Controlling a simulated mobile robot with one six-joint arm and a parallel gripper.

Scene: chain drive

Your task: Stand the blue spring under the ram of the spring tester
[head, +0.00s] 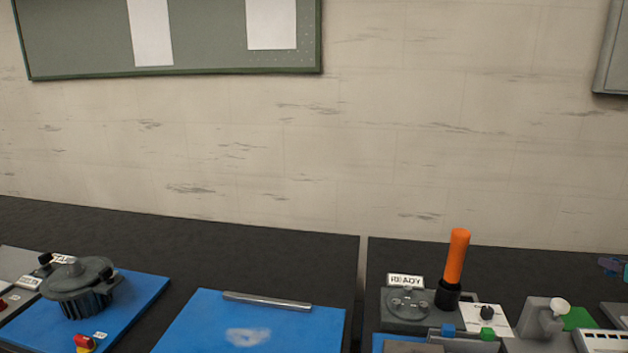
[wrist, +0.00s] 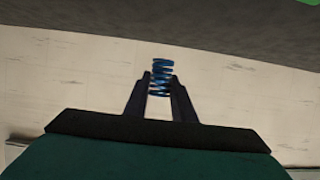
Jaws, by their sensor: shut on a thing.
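In the wrist view my gripper (wrist: 161,92) is shut on the blue spring (wrist: 161,67). The spring's coils stand out between and beyond the two dark fingertips, with its long axis roughly up and down in the picture. Its lower coils are partly hidden by the fingers. Behind it is the pale wall, and no surface touches it in this view.
In the head view a dark bench carries a grey motor-like unit (head: 80,290) at left, a blue mat (head: 200,325) with a metal rod (head: 265,301), and a grey station with an orange handle (head: 456,258) at right. A green-framed board (head: 95,40) hangs on the wall.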

